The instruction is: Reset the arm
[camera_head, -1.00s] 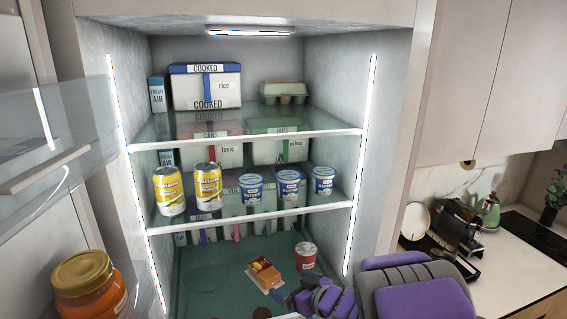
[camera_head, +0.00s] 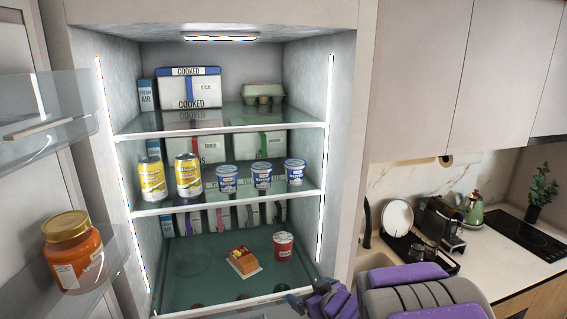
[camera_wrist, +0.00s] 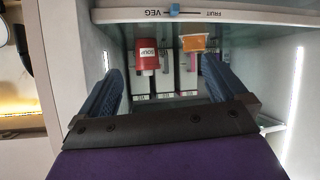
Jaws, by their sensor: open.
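My gripper (camera_wrist: 163,92) is open and empty in the wrist view, its two dark blue fingers spread apart in front of the fridge's lower shelf. In the head view my gripper (camera_head: 303,302) is at the bottom, at the front edge of that shelf, with my purple and grey arm behind it to the right. Beyond the fingers are a red soup cup (camera_wrist: 147,56) and an orange food packet (camera_wrist: 195,42). In the head view the red cup (camera_head: 283,246) stands on the lower glass shelf beside the orange packet (camera_head: 242,261).
The open door at left carries an orange jar (camera_head: 73,252). At right is a counter (camera_head: 480,265) with a coffee machine (camera_head: 438,222).

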